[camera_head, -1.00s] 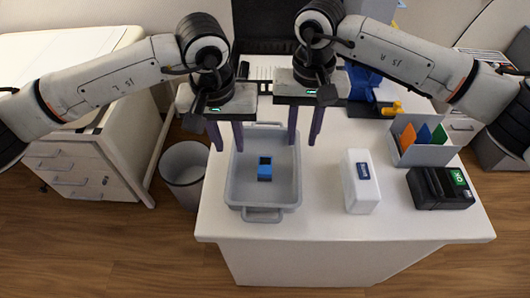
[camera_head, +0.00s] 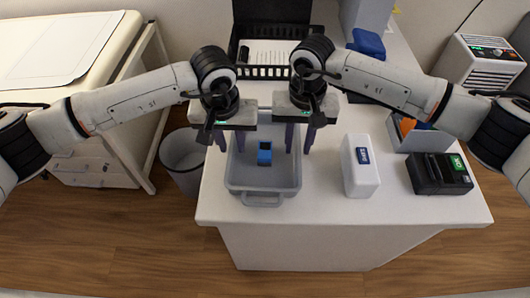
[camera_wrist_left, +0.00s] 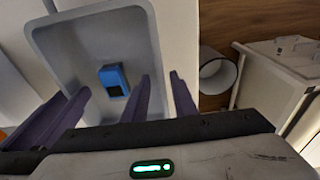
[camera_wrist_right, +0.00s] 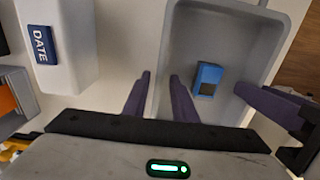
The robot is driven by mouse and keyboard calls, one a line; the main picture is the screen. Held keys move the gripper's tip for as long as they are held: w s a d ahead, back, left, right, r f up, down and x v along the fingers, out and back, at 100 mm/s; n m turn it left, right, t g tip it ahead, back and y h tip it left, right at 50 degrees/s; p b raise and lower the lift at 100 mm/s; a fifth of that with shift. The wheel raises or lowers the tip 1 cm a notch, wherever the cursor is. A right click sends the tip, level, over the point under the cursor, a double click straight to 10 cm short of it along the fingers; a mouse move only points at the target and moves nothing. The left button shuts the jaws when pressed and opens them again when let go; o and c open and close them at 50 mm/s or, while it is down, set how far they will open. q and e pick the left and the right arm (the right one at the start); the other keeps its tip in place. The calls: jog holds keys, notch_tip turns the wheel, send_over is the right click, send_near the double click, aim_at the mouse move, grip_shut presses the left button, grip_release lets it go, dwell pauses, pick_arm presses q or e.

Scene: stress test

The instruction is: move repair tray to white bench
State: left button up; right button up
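The grey repair tray (camera_head: 263,198) sits on a white-topped desk (camera_head: 330,205), with a blue and black device (camera_head: 265,154) lying inside. My left gripper (camera_head: 231,142) is open at the tray's left wall, and my right gripper (camera_head: 299,145) is open at its right wall. In the left wrist view one finger of my left gripper (camera_wrist_left: 162,95) is on each side of the tray wall (camera_wrist_left: 152,45). The right wrist view shows my right gripper (camera_wrist_right: 160,97) likewise straddling the opposite wall. Contact with the wall cannot be told. A white bench-like surface (camera_head: 100,30) with drawers stands at the left.
A white box labelled DATE (camera_head: 360,166) stands right of the tray. A black device (camera_head: 440,174) and a grey organizer (camera_head: 425,139) are farther right. A black crate (camera_head: 268,72) is behind the tray. A grey bin (camera_head: 183,160) stands on the floor left of the desk.

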pick_arm(q)
jog(key=shift+w+f, duration=0.1)
jog(key=shift+f, duration=0.65)
pick_arm(e)
jog(key=shift+f, duration=0.75)
pick_arm(q)
jog(key=shift+c, duration=0.4)
pick_arm(e)
jog(key=shift+c, duration=0.4)
pick_arm(q)
grip_shut()
pick_arm(e)
grip_shut()
pick_arm(q)
jog(key=shift+r, duration=0.1)
